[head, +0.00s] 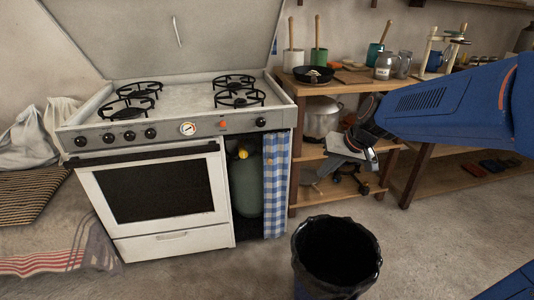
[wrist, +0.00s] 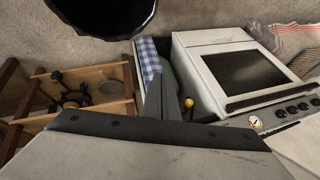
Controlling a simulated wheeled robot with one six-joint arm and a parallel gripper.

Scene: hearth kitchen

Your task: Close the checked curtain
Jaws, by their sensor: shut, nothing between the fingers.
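The blue and white checked curtain (head: 276,186) hangs gathered at the right side of the open bay beside the oven. The bay's left part is uncovered and shows a green gas cylinder (head: 247,188) with a yellow knob. My gripper (head: 347,148) is to the right of the curtain, in front of the wooden shelf, apart from the curtain. In the wrist view, my gripper's shut, empty fingers (wrist: 160,88) point toward the bay and overlap the view of the curtain (wrist: 148,58) and cylinder. Part of the curtain's edge is hidden behind the fingers there.
The white stove (head: 160,185) has burners on top and a raised lid. A black-lined bin (head: 335,255) stands on the floor in front of the curtain's right side. A wooden shelf (head: 310,152) with pots and jars is to the right. Floor in front of the bay's left part is clear.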

